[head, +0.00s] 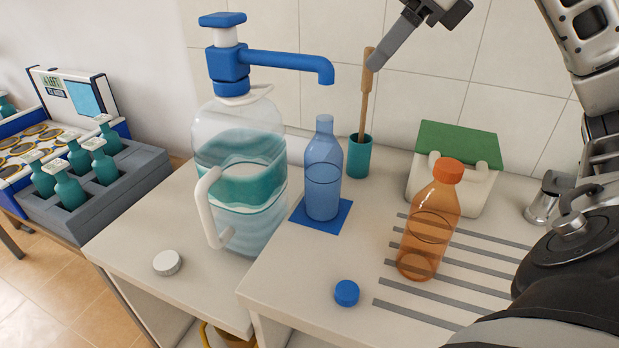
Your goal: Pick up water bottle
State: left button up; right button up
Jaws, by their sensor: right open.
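A translucent blue bottle (323,185) stands upright and uncapped on a blue square mat (336,224), beneath the spout of a blue pump (232,65). The pump sits on a large clear jug (240,165) of teal liquid. An orange bottle (428,230) with an orange cap stands on the striped part of the counter to the right. My right gripper (412,32) is open at the top edge, above and behind the bottles and touching neither. One finger shows clearly; the rest is partly cut off. My left gripper is not in view.
A blue cap (346,293) and a white cap (168,262) lie on the counter. A teal cup (359,158) with a wooden-handled tool stands behind the blue bottle. A green-topped white box (455,165) is behind the orange bottle. A grey rack (135,178) of teal bottles is at left.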

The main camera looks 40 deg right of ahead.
send_near(328, 118)
notch_tip(328, 118, down, 3)
jog(key=shift+w+a+f+p, duration=0.35)
jog(key=shift+w+f, duration=0.3)
jog(key=shift+f, duration=0.05)
jog(key=shift+w+a+f+p, duration=0.3)
jog(key=shift+w+a+f, duration=0.1)
jog(key=shift+w+f, duration=0.3)
jog(key=shift+w+a+f+p, duration=0.35)
jog(key=shift+w+f, duration=0.3)
jog(key=shift+f, duration=0.05)
grip_shut()
